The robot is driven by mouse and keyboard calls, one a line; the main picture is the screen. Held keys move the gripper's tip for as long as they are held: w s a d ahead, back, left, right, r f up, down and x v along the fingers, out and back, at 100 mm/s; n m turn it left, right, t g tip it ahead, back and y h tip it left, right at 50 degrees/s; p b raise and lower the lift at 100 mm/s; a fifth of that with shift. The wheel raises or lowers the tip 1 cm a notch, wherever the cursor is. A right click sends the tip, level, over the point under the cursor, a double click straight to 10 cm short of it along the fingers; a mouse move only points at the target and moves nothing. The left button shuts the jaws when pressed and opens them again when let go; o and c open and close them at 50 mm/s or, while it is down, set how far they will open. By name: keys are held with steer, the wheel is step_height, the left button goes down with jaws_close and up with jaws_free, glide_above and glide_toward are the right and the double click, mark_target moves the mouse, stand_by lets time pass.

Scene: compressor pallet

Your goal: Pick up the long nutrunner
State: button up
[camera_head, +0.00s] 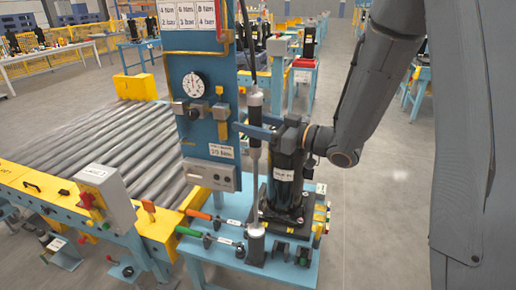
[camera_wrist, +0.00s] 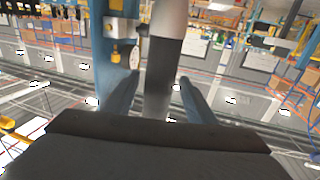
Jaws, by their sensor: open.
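The long nutrunner (camera_head: 256,101) stands or hangs upright in front of the blue panel in the head view, a slim grey tool with a long thin lower shaft. In the wrist view the nutrunner (camera_wrist: 165,70) shows as a thick bar, pale at one end and dark grey below. My gripper (camera_head: 256,130) reaches in from the right at the nutrunner's upper part. In the wrist view the gripper (camera_wrist: 158,97) is open, with one blue-grey finger on each side of the nutrunner. Gaps show between the fingers and the tool.
The blue panel (camera_head: 205,70) with a dial gauge (camera_head: 194,84) stands close to the left. A black labelled unit (camera_head: 284,180) is below my gripper on the blue bench (camera_head: 305,262). Green- and orange-handled tools lie on the bench. A roller conveyor (camera_head: 110,140) is left; open floor is right.

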steer(key=shift+x, duration=1.3)
jaws_close()
steer(key=shift+r, duration=0.1)
